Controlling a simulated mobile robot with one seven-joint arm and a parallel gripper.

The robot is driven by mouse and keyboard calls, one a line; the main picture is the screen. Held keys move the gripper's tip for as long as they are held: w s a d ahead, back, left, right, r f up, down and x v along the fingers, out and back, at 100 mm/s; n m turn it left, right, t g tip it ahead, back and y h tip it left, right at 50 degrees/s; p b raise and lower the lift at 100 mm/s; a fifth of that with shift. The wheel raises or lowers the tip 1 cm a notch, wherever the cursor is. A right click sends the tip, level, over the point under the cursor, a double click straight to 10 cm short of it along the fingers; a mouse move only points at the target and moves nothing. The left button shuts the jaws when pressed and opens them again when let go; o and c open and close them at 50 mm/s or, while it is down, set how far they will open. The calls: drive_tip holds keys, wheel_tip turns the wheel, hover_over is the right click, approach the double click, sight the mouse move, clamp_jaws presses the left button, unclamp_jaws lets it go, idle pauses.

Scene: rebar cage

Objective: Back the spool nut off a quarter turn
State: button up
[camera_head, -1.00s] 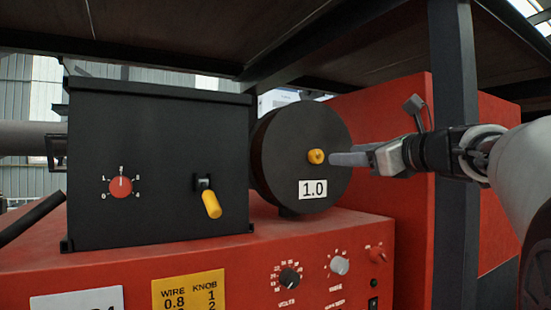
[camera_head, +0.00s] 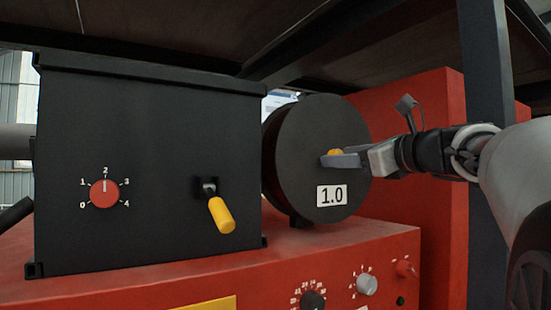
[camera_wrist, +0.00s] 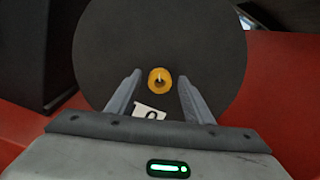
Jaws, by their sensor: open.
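The spool nut (camera_head: 335,153) is a small yellow piece at the middle of the round black spool (camera_head: 310,115). My gripper (camera_head: 338,160) reaches in from the right, and its fingers partly hide the nut in the head view. In the wrist view the nut (camera_wrist: 159,80) shows whole, with a light slot or ridge on its face. It lies ahead of and between the fingertips of my open gripper (camera_wrist: 160,88), with clear gaps on both sides. The spool (camera_wrist: 165,35) fills the background there. A white "1.0" label (camera_head: 331,195) sits low on the spool face.
A black feeder box (camera_head: 150,190) with a red knob (camera_head: 104,194) and a yellow-handled lever (camera_head: 221,215) stands left of the spool. Both sit on a red machine (camera_head: 250,275) with dials. A dark post (camera_head: 487,80) rises at right, and a dark shelf (camera_head: 350,40) hangs overhead.

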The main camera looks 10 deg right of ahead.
drive_tip(key=shift+s, duration=0.1)
drive_tip(key=shift+c, duration=0.2)
drive_tip(key=c, duration=1)
drive_tip(key=shift+f+n+b, duration=0.1)
drive_tip(key=shift+n+b, duration=4.55)
drive_tip(key=shift+n, duration=4.15)
